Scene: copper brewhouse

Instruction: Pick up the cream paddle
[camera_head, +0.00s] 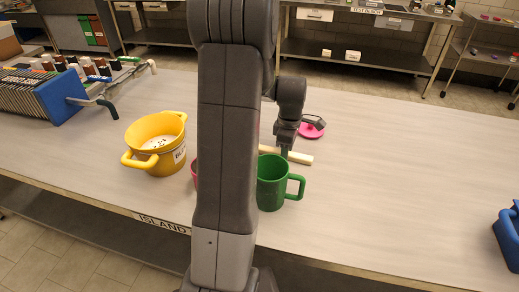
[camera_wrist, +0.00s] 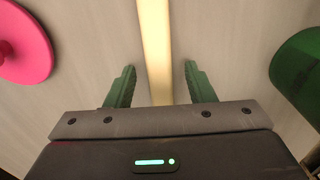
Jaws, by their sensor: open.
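The cream paddle (camera_head: 301,157) lies on the island worktop. Part of it is hidden behind my arm and gripper. In the wrist view its pale bar (camera_wrist: 156,45) runs from the top edge down between my two green fingers. My gripper (camera_wrist: 160,82) is open, with one finger on each side of the bar and a visible gap to both. In the head view my gripper (camera_head: 284,151) is over the paddle, pointing down. I cannot tell how high the fingertips are above the worktop.
A green mug (camera_head: 271,188) stands just in front of the paddle; a pink lid-like disc (camera_head: 312,130) lies behind it. A yellow pot (camera_head: 158,145) and blue rack (camera_head: 62,100) stand left. A blue bin (camera_head: 509,235) is at the right edge.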

